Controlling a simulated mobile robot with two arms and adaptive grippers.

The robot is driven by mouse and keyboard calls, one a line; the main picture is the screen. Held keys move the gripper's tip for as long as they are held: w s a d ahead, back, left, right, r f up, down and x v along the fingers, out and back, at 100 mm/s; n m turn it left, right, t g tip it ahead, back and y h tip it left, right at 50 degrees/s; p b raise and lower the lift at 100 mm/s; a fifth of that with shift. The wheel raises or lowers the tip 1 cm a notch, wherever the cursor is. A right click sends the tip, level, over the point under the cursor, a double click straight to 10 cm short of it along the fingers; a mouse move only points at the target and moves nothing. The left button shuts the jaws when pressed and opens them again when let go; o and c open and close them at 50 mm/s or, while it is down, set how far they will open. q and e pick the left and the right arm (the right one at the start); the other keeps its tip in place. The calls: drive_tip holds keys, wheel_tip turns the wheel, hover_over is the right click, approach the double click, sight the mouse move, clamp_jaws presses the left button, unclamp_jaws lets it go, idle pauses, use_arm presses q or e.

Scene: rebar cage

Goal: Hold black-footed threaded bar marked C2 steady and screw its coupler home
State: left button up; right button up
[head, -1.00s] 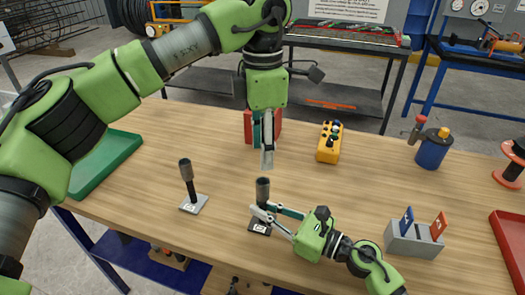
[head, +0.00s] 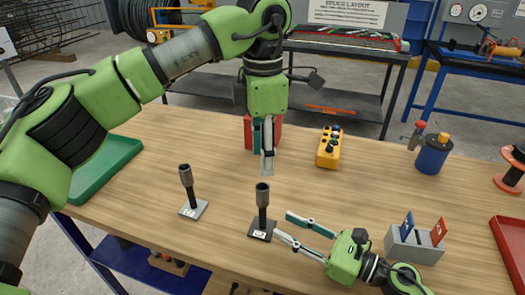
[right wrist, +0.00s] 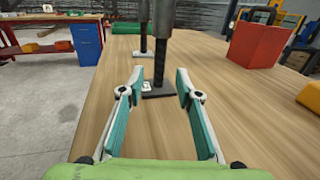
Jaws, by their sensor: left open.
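The black-footed threaded bar (head: 263,219) stands upright on the table with its dark coupler (head: 262,194) on top. Its foot label is too small to read. In the right wrist view its black foot (right wrist: 159,94) lies just beyond my fingertips. My right gripper (head: 284,226) is open and empty, to the right of the bar and apart from it; the right wrist view also shows it open (right wrist: 159,84). My left gripper (head: 265,168) is open, pointing down above and behind the coupler, with no visible contact.
A grey-footed bar (head: 189,190) with a coupler stands to the left. A red block (head: 248,133) is behind my left gripper. A yellow button box (head: 329,147), blue canister (head: 433,155) and grey card holder (head: 412,246) are to the right. A green tray (head: 105,166) is at left.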

drive_tip(key=shift+v, duration=2.2)
drive_tip(key=shift+r, duration=0.15)
